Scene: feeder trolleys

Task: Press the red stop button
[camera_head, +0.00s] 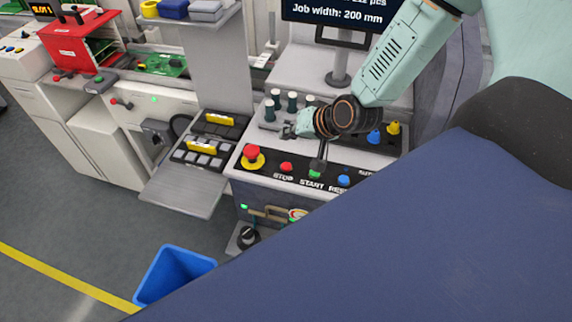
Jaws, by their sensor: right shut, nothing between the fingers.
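The red stop button (286,167) is a small red knob above the word STOP on the sloping front panel (262,173). Beside it to the left is a larger red mushroom button (252,152) on a yellow base. My left gripper is not in view.
A blue button (343,180) is further right on the panel. Several dark green pegs (275,97) stand behind it. A monitor (340,18) rises at the back. A blue bin (174,277) stands on the floor at lower left. A large dark blue surface covers the lower right.

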